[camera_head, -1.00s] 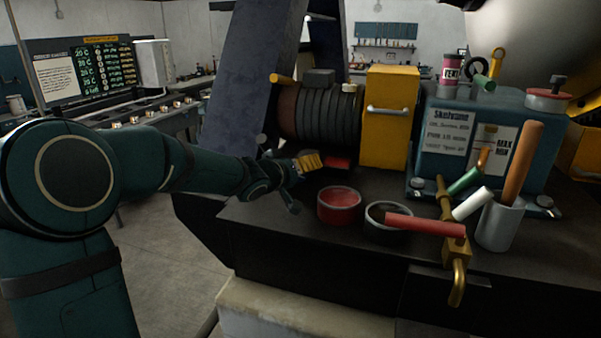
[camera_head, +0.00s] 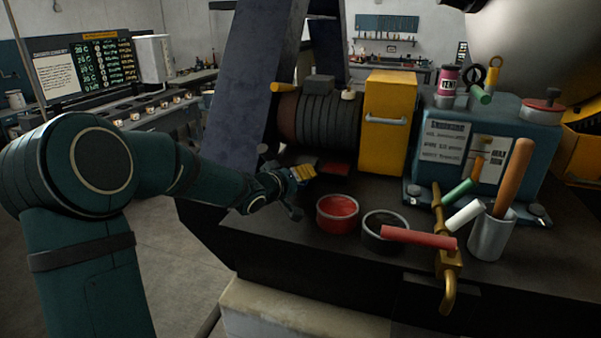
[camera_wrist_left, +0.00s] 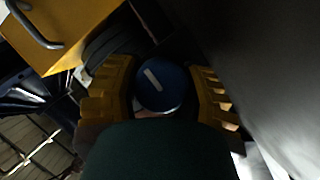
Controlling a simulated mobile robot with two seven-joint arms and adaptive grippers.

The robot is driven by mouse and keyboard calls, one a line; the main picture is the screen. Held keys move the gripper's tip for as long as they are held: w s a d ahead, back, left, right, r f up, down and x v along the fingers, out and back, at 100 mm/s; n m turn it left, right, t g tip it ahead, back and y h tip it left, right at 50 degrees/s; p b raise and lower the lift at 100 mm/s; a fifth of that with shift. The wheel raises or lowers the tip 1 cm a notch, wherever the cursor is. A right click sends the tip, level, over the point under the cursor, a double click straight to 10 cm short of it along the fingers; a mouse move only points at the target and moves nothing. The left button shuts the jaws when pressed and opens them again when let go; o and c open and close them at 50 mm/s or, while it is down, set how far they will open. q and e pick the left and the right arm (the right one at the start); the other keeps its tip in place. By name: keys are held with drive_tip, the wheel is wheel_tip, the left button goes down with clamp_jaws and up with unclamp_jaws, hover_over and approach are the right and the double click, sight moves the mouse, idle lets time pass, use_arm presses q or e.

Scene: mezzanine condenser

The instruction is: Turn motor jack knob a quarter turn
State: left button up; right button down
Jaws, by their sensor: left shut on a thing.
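A round dark blue knob (camera_wrist_left: 163,86) with a white pointer line shows in the left wrist view. The line runs diagonally, from upper left to lower right. My left gripper's yellow fingers (camera_wrist_left: 165,92) stand on both sides of the knob, shut on it. In the head view my left gripper (camera_head: 301,174) is low in front of the ribbed motor (camera_head: 318,122), near the left end of the dark bench top. The knob cannot be made out there. My right gripper is not in view.
A yellow box with a handle (camera_head: 387,125) stands right of the motor. A red-filled tin (camera_head: 338,213) and a dark tin (camera_head: 385,231) sit just right of the gripper. Brass valve piping (camera_head: 446,262), a grey cup (camera_head: 491,235) and a blue unit (camera_head: 440,140) stand further right.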

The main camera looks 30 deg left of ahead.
use_arm(q)
drive_tip(key=o, duration=1.2)
drive_tip(key=shift+s, duration=0.1)
drive_tip(key=shift+v, duration=3.9)
drive_tip(key=shift+d+r, duration=0.1)
